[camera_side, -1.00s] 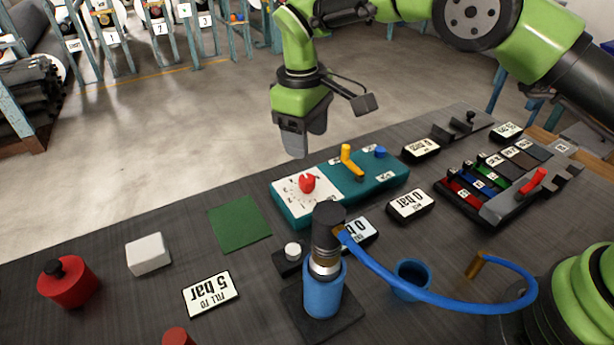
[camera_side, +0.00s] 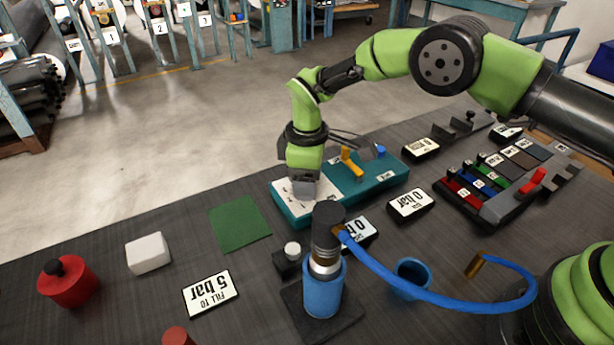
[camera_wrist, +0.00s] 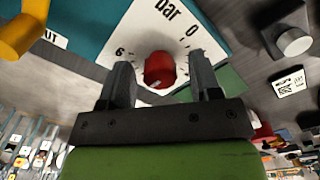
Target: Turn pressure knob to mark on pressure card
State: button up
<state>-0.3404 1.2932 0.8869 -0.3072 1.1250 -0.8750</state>
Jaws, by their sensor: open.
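The red pressure knob (camera_wrist: 159,69) sits on a white dial plate marked "bar", with 0 and 6 visible, in the wrist view. My gripper (camera_wrist: 160,80) is open, one finger on each side of the knob, with gaps showing. In the side view my gripper (camera_side: 304,188) is down over the white dial (camera_side: 283,197) of the teal panel (camera_side: 378,180) and hides the knob. The pressure card (camera_side: 210,294), reading "FILL TO 5 bar", lies flat on the table at the front.
A yellow lever (camera_side: 351,160) stands right of my gripper on the panel. A blue cylinder (camera_side: 322,288) with a black top and blue hose (camera_side: 430,297) stands in front. A green mat (camera_side: 239,223) and white block (camera_side: 148,253) lie left, with bare table between.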

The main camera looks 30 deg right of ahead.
jog(key=c, duration=0.9)
jog(key=shift+m, duration=1.6)
jog(key=shift+c, duration=0.2)
jog(key=o, duration=0.9)
jog(key=shift+o, duration=0.2)
notch_tip(320, 180, up, 10)
jog(key=shift+f, duration=0.1)
